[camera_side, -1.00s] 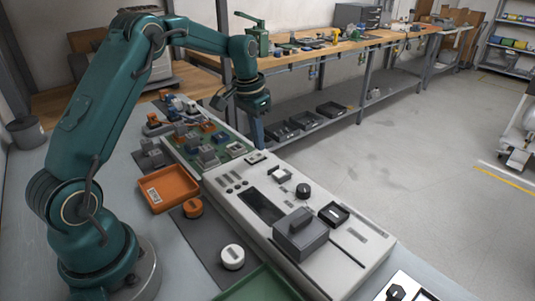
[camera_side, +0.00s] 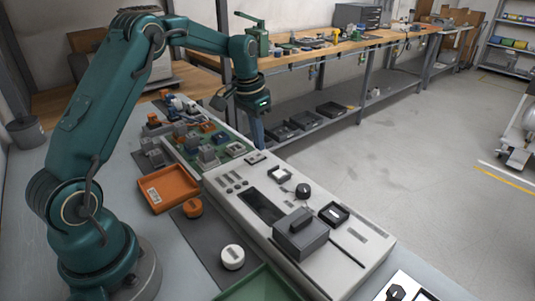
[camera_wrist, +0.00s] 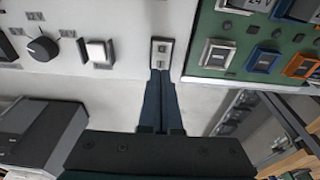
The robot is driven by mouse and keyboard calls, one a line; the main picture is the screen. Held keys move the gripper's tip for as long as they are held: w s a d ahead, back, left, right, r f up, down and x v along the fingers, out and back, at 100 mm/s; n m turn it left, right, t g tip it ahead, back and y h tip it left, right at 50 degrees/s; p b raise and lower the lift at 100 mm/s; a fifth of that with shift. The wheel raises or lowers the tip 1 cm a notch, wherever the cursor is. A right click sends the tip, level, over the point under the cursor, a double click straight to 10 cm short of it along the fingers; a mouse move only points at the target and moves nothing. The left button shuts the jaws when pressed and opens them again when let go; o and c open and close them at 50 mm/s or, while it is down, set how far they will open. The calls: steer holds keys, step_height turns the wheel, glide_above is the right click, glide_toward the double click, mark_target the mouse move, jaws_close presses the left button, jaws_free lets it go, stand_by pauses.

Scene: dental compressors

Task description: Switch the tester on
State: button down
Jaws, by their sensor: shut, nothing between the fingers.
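The tester is a light grey console (camera_side: 235,200) with a dark display window, buttons and a knob in the side view; its panel (camera_wrist: 130,15) fills the top of the wrist view. A small switch plate with a dark surround (camera_wrist: 162,53) sits near the panel's end, and also shows in the side view (camera_side: 255,157). My gripper (camera_wrist: 161,74) is shut and empty, its fingertips just short of the plate's near edge in the wrist view. In the side view my gripper (camera_side: 258,143) hangs close to that end of the console. Contact cannot be told.
A white square button (camera_wrist: 98,51) and a black knob (camera_wrist: 42,48) lie left of the plate. A green board (camera_wrist: 250,50) with several components adjoins on the right. A dark grey block (camera_side: 301,235) stands on the console. An orange tray (camera_side: 168,187) lies beside it.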

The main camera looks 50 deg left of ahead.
mark_target(259, 155)
steer(key=shift+f, duration=0.85)
stand_by(0.7)
steer(key=shift+r, duration=3.55)
